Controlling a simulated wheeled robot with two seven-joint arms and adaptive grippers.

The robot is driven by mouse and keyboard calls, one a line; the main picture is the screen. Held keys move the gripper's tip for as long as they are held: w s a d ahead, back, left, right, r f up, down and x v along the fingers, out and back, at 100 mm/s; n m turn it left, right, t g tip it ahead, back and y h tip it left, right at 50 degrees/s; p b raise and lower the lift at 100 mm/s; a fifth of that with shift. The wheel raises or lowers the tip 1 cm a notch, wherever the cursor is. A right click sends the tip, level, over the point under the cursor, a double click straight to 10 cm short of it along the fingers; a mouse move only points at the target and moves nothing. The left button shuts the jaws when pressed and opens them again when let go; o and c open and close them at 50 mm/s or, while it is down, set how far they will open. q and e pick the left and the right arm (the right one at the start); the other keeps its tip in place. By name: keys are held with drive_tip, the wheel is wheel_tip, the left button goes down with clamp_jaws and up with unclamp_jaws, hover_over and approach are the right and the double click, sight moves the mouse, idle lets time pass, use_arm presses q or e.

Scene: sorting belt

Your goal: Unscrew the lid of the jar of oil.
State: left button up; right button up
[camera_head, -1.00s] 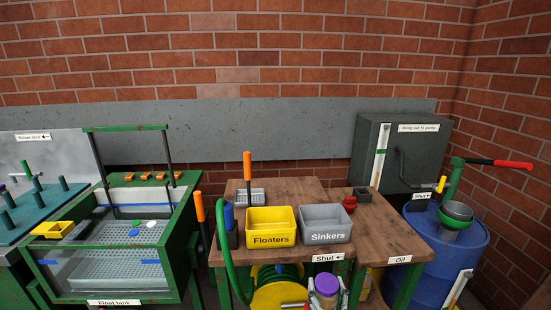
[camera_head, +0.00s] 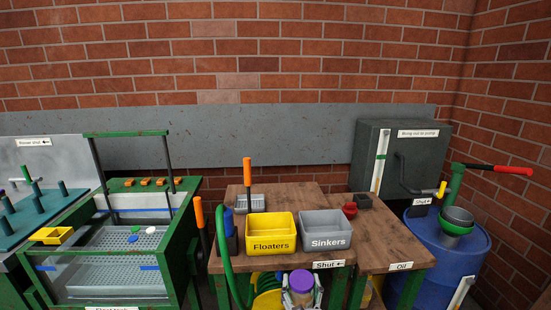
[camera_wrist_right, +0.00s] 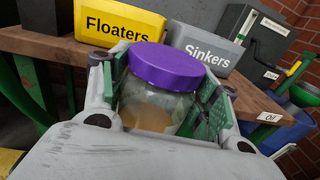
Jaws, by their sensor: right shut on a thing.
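The jar of oil is a clear glass jar with a purple lid (camera_head: 301,281) and amber contents low inside. It is at the bottom of the head view, in front of the table. My right gripper (camera_head: 303,296) is shut on the jar, its fingers on either side of the glass. In the right wrist view the purple lid (camera_wrist_right: 167,66) is seated on the jar (camera_wrist_right: 155,106), which stands between the green-padded fingers (camera_wrist_right: 160,100). My left gripper is not in view.
The wooden table (camera_head: 385,240) carries the yellow Floaters bin (camera_head: 271,245) and grey Sinkers bin (camera_head: 326,242), just behind the jar. A green hose (camera_head: 222,257) hangs at the table's front left. A blue barrel (camera_head: 455,270) stands right; a green-framed tank (camera_head: 110,284) stands left.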

drive_tip(key=shift+n+y, duration=0.4)
drive_tip(key=shift+y, duration=0.2)
drive_tip(key=shift+s+r+n+y, duration=0.1)
drive_tip(key=shift+n+y, duration=0.3)
drive_tip(key=shift+y, duration=0.1)
drive_tip(key=shift+s+a+n+g+y, duration=0.15)
drive_tip(key=shift+n+y, duration=0.25)
drive_tip(key=shift+y, duration=0.2)
drive_tip(key=shift+w+a+n+g+y, duration=0.15)
drive_tip(key=shift+n+y, duration=0.25)
drive_tip(key=shift+y, duration=0.2)
drive_tip(key=shift+s+a+r+n+g+y, duration=0.1)
drive_tip(key=shift+n+g+y, duration=0.5)
drive_tip(key=shift+y, duration=0.45)
drive_tip(key=shift+s+a+r+n+g+y, duration=0.15)
drive_tip(key=shift+n+g+y, duration=0.25)
drive_tip(key=shift+n+y, duration=0.5)
drive_tip(key=shift+s+a+f+n+g+y, duration=0.1)
drive_tip(key=shift+n+g+y, duration=0.45)
drive_tip(key=shift+y, duration=0.6)
drive_tip(key=shift+n+g+y, duration=0.25)
drive_tip(key=shift+n+y, duration=0.1)
drive_tip(key=shift+y, duration=0.05)
